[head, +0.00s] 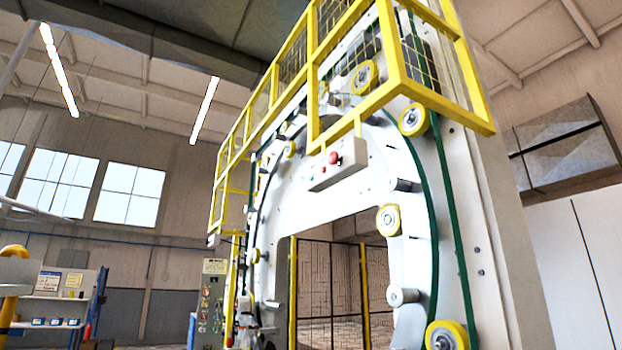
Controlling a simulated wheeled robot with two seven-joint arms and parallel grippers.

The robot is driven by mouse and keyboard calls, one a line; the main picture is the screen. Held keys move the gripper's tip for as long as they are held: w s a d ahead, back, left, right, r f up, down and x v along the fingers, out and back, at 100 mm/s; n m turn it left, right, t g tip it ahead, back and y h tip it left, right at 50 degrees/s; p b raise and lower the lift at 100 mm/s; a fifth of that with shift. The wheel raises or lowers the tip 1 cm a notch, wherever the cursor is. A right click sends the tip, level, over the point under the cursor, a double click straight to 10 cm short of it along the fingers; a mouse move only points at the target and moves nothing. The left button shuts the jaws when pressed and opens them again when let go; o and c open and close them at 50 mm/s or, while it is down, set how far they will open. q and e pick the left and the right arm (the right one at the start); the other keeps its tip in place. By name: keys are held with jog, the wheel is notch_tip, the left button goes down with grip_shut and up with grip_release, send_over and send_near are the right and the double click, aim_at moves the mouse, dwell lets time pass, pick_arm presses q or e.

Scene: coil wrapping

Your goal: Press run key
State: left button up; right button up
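A coil wrapping machine (285,205) with a large white ring-shaped frame fills the middle and right. A grey box (338,166) on its face carries a red round button (335,158) and small buttons. An upright control panel (212,300) with several coloured buttons or switches stands left of the machine's opening. Its labels are too small to read, and I cannot tell which control is the run key. Neither of my grippers shows in the head view.
Yellow guard railing (400,80) runs along the machine's upper side. Mesh fencing (330,290) shows through the machine's opening. The floor is mostly out of view.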

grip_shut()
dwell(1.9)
